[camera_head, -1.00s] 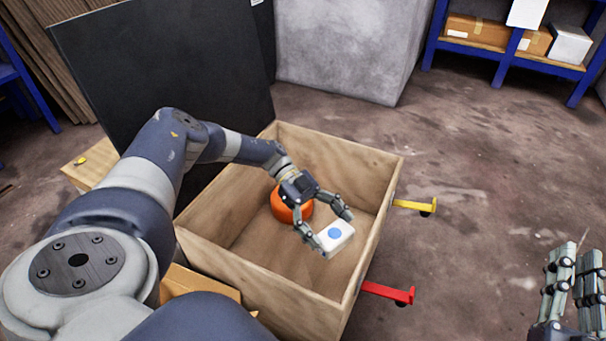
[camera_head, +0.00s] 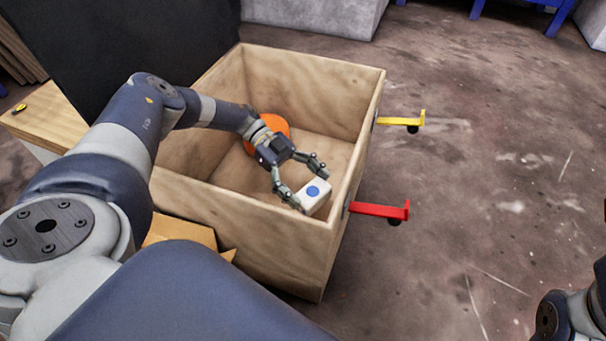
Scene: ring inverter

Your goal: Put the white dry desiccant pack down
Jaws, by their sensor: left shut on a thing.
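The white desiccant pack (camera_head: 314,195) is a small white block with a blue dot on top. My left gripper (camera_head: 306,184) is shut on it, with a finger on either side. It is inside the outline of the open wooden crate (camera_head: 262,245), near the front right corner. I cannot tell whether the pack touches the crate floor. My right gripper is out of the picture; only part of my right arm shows at the lower right.
An orange round thing (camera_head: 273,125) lies in the crate behind my left gripper. A yellow bracket (camera_head: 402,121) and a red bracket (camera_head: 380,210) stick out from the crate's right side. A cardboard box (camera_head: 178,233) stands by the crate's front left. The floor at right is clear.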

